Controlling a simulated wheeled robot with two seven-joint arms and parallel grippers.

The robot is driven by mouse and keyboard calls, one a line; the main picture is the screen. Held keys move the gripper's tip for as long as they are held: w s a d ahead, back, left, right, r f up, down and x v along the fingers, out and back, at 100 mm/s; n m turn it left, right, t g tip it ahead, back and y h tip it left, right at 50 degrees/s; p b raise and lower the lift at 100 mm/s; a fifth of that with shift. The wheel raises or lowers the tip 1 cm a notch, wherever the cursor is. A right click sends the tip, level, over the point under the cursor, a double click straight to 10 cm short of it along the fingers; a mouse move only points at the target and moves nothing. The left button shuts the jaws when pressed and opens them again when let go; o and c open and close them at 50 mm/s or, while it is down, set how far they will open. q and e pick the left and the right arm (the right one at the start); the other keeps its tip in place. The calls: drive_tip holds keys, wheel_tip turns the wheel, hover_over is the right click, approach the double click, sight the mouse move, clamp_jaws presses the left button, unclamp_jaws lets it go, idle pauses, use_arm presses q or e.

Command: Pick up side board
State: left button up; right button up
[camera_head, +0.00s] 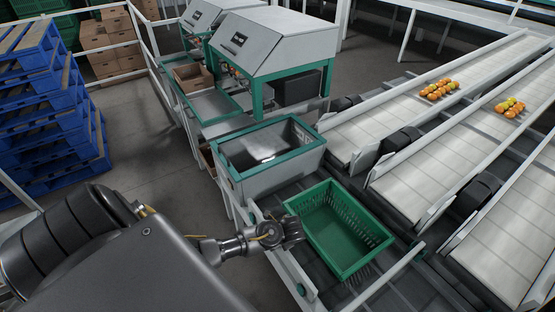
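My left gripper (292,230) reaches in from the left, low over the conveyor frame, beside the left corner of the green crate (372,274). Its fingers are small and dark here, and I cannot tell whether they are open or shut or whether they touch the crate. I cannot pick out a separate loose side board with certainty. My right gripper is not in view.
The green crate looks empty. A grey bin with a teal rim (272,180) stands just behind it. Blue pallets (45,115) are stacked at the left; bare floor (150,150) lies between.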

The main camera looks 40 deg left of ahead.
use_arm(q)
drive_tip(key=shift+c, duration=0.6)
clamp_jaws()
drive_tip(key=shift+r, duration=0.1)
wheel_tip(320, 180, up, 10)
drive_tip(key=shift+f+p, duration=0.1)
drive_tip(key=shift+p, duration=0.25)
wheel_tip(320, 180, up, 9)
drive_tip(key=p, duration=1.1)
drive_tip(key=shift+f, duration=0.2)
